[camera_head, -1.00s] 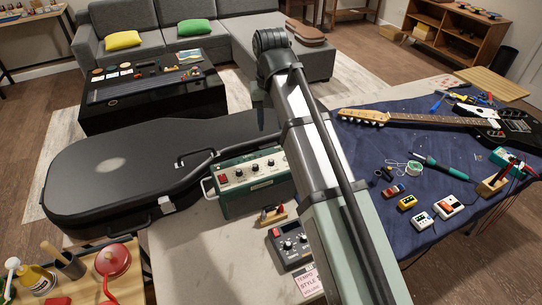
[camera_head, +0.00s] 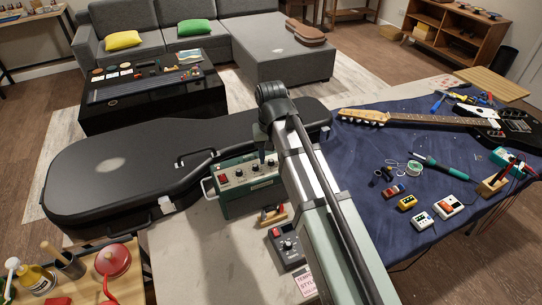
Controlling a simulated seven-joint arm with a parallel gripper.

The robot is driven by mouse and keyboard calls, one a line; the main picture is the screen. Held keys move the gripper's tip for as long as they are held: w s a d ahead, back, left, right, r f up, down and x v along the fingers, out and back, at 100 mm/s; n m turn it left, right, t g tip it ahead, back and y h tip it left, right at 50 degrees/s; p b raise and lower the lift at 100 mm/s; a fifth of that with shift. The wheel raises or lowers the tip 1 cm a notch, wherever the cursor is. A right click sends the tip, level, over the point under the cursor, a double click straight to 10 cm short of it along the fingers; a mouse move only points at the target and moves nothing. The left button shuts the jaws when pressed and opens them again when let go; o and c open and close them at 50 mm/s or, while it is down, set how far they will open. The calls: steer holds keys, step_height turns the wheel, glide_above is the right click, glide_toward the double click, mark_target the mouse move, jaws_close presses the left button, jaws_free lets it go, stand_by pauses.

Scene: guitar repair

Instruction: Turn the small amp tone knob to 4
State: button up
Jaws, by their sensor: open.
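The small green amp (camera_head: 248,203) stands on the light tabletop, with a row of dark knobs (camera_head: 239,173) along its pale front panel. Labels and pointer settings are too small to read, so I cannot tell which knob is the tone knob or where it points. My gripper (camera_head: 262,157) is open and points down at the right part of the amp's panel, close to it. I cannot tell whether it touches a knob. The gripper and my arm hide part of the amp's right side.
A black guitar case (camera_head: 110,175) lies behind and left of the amp. In front are a small stand (camera_head: 271,215) and a dark pedal box (camera_head: 286,247). A guitar (camera_head: 430,120) and small pedals (camera_head: 449,206) lie on the blue mat (camera_head: 365,235) at right.

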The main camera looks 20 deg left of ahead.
steer(key=shift+f, duration=0.35)
jaws_close()
stand_by(0.3)
